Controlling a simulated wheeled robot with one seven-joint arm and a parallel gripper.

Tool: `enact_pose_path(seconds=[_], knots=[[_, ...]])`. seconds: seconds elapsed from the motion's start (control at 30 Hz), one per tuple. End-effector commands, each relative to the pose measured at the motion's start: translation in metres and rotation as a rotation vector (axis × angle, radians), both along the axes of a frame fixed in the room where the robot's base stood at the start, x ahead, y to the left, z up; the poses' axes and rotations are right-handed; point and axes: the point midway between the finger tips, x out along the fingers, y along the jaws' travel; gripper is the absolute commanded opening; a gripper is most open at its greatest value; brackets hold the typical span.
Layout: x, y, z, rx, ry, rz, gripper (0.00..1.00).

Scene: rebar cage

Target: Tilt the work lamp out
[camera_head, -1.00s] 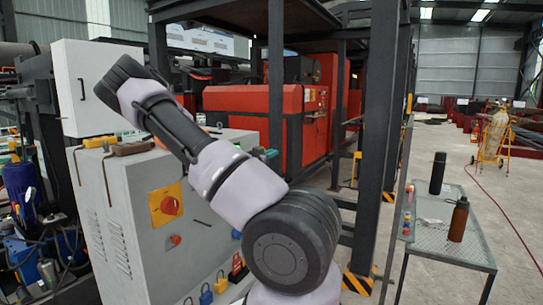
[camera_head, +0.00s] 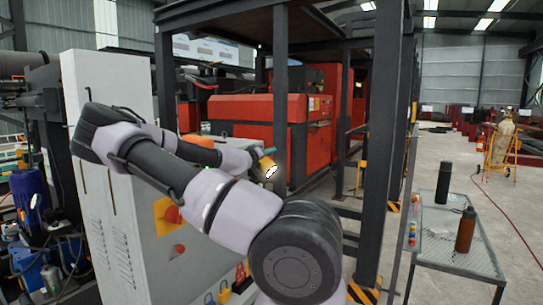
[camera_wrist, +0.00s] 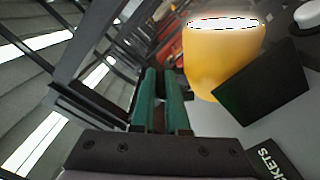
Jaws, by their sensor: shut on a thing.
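The work lamp (camera_head: 267,168) has a yellow head with a bright white face, and shows just right of my gripper (camera_head: 250,151) in the head view. In the wrist view the lamp's yellow head (camera_wrist: 222,62) is large at the upper right, its glowing rim at the top. My gripper's two green fingers (camera_wrist: 161,98) are close together left of the yellow head, shut on a narrow dark part of the lamp between them. The grip itself is mostly hidden by the fingers, and the lamp's mount is hidden behind my arm in the head view.
A grey control cabinet (camera_head: 130,225) with a red knob (camera_head: 173,214) stands below my arm. A dark steel post (camera_head: 380,140) rises to the right. A wire-mesh table (camera_head: 450,235) with two bottles stands further right. A dark flat panel (camera_wrist: 265,88) sits beside the lamp head.

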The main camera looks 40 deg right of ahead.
Motion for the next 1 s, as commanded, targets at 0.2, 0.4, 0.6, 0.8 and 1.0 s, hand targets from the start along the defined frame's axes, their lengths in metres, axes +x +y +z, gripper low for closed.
enact_pose_path(seconds=[0.2,0.4,0.6,0.8,1.0], knots=[[0.0050,0.0023,0.0023,-0.029,0.069,0.002,0.00],[0.0062,0.0027,0.0033,-0.040,0.094,0.002,0.00],[0.0064,0.0028,0.0032,-0.041,0.096,0.002,0.00],[0.0064,0.0028,0.0031,-0.041,0.096,0.002,0.24],[0.0060,0.0025,0.0030,-0.039,0.095,0.001,0.42]])
